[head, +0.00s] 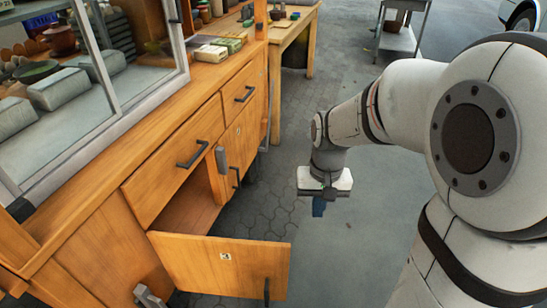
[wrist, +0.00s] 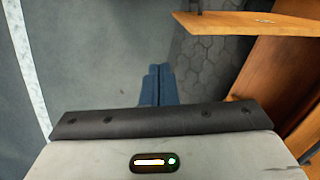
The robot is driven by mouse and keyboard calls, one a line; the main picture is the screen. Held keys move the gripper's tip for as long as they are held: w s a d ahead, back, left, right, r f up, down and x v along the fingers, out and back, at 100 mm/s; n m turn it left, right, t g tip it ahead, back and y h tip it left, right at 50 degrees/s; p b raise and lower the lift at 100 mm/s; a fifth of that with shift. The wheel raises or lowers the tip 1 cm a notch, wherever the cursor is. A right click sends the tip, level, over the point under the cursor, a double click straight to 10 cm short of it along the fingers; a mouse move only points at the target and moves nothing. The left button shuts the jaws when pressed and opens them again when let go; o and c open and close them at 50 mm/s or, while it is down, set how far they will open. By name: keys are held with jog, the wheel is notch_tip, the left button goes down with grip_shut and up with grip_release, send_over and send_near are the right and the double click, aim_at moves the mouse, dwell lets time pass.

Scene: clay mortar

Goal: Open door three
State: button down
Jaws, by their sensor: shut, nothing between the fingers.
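A wooden cabinet door (head: 190,258) with a small pale label, too small to read for sure, stands swung wide open at the lower front of the cabinet. Its dark handle (head: 267,290) is near its free edge. The compartment (head: 190,205) behind it is exposed. My gripper (head: 319,209) is shut and empty, to the right of the door and apart from it. In the wrist view its blue fingers (wrist: 157,80) are together over the floor, and the door (wrist: 265,30) shows at upper right with part of its handle (wrist: 198,5).
Above the compartment is a closed drawer (head: 160,190) with a dark handle. Another drawer (head: 240,92) and a closed door (head: 239,140) are farther back. Glass panes (head: 120,60) enclose dishes above. A wooden table (head: 285,40) stands behind. The paved floor around my gripper is clear.

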jog(key=w+a+f+g+p, duration=0.2)
jog(key=w+a+p, duration=0.3)
jog(key=w+a, duration=0.25)
jog(key=s+f+b, duration=0.2)
jog(key=s+f, duration=0.3)
jog(key=f, duration=0.5)
jog(key=shift+s+a+f+m, duration=0.2)
jog(key=shift+s+a+m, duration=0.1)
jog(key=shift+s+m, duration=0.1)
